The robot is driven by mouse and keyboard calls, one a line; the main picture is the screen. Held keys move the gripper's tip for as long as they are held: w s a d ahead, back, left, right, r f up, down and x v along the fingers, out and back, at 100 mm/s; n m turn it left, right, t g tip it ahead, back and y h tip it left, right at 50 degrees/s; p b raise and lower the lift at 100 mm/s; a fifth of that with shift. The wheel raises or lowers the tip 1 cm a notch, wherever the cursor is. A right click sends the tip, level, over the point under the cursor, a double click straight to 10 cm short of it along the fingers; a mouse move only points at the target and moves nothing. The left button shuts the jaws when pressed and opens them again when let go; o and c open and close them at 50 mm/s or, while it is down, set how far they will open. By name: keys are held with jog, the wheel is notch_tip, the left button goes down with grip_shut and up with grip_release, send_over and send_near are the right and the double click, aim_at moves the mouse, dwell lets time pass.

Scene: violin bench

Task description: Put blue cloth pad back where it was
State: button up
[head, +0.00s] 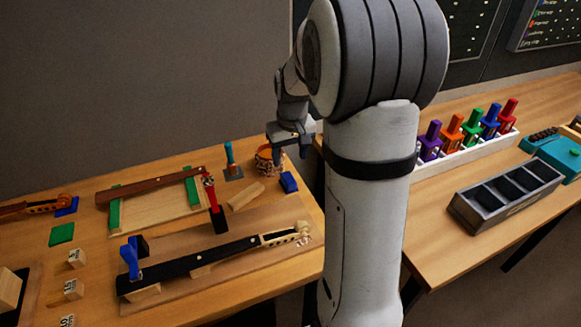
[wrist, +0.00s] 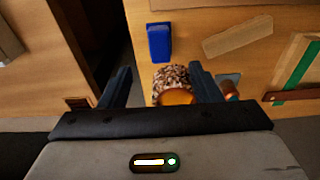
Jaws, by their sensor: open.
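A small blue block-like pad (head: 289,182) lies on the left bench near its right edge. It also shows in the wrist view as a blue rectangle (wrist: 159,42), beyond my fingertips. A flat blue pad (head: 69,207) lies at the far left under a scroll-ended neck. I cannot tell from the frames which of the two is the cloth pad. My gripper (head: 290,152) is open and empty above the back right corner of the bench. In the wrist view its fingers (wrist: 162,75) stand wide apart, with a patterned cup (wrist: 171,76) seen between them.
The patterned cup (head: 270,160) and a blue-handled tool (head: 229,161) stand behind the pad, a wooden block (head: 245,195) left of it. A violin neck (head: 205,262) lies in front. A gap separates the right bench, which bears a grey divided tray (head: 507,195) and coloured bottles (head: 452,136).

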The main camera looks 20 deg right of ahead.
jog(key=s+a+r, duration=0.1)
jog(key=s+a, duration=0.2)
jog(key=s, duration=0.4)
jog(key=s+a+r+t, duration=0.1)
jog(key=s+a+r, duration=0.1)
jog(key=s, duration=0.5)
jog(key=s+a+r, duration=0.2)
jog(key=s+a, duration=0.3)
jog(key=s, duration=0.2)
jog(key=shift+s+r, duration=0.2)
jog(key=shift+s, duration=0.1)
